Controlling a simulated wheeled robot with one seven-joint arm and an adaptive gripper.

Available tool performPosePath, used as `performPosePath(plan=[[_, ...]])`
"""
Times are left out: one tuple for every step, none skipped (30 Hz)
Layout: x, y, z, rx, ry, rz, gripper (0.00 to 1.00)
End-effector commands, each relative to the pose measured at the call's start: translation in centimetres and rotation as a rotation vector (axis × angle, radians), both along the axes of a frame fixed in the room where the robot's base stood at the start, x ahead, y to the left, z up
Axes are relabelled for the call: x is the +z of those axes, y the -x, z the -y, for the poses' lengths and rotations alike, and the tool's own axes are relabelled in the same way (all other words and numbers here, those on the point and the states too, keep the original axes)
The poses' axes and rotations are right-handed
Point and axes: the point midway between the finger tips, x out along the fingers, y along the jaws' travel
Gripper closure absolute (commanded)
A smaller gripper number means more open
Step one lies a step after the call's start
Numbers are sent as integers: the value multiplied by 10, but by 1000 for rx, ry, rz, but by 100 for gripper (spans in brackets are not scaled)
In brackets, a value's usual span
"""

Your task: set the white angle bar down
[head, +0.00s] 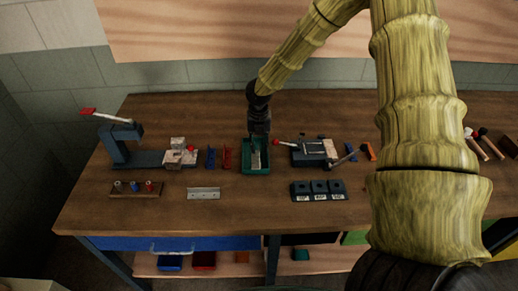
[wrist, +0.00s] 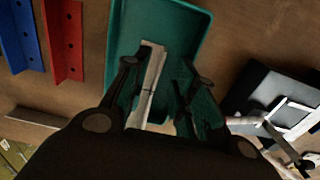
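The white angle bar (wrist: 150,82) lies lengthwise in the green tray (wrist: 190,15), as the wrist view shows. In the head view the tray (head: 246,170) stands mid-bench with a pale strip of the bar (head: 256,161) in it. My gripper (wrist: 166,72) is over the tray, its two fingers apart on either side of the bar. A gap shows between the bar and the right finger; the left finger is close to the bar, and I cannot tell whether they touch. The bar's near end is hidden by my gripper body.
Red (head: 227,157) and blue (head: 211,158) brackets stand left of the tray. A silver angle piece (head: 204,193) lies in front. Bare bench lies before the tray.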

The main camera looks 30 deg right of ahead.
Motion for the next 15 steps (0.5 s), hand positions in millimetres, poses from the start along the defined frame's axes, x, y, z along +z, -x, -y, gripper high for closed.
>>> performPosePath(plan=[[5, -1, 0, 0, -1, 3, 73], [9, -1, 0, -1, -1, 3, 73], [14, -1, 0, -1, -1, 4, 73], [18, -1, 0, -1, -1, 3, 73], [21, -1, 0, -1, -1, 3, 73], [27, -1, 0, -1, -1, 4, 73], [30, -1, 0, -1, -1, 3, 73], [34, -1, 0, -1, -1, 3, 73], [40, -1, 0, 0, -1, 4, 73], [44, -1, 0, 0, -1, 3, 73], [47, -1, 0, 0, -1, 3, 73], [53, -1, 0, 1, -1, 4, 73], [57, -1, 0, 0, 0, 4, 73], [61, -1, 0, 0, -1, 3, 73], [66, -1, 0, 0, -1, 3, 73]])
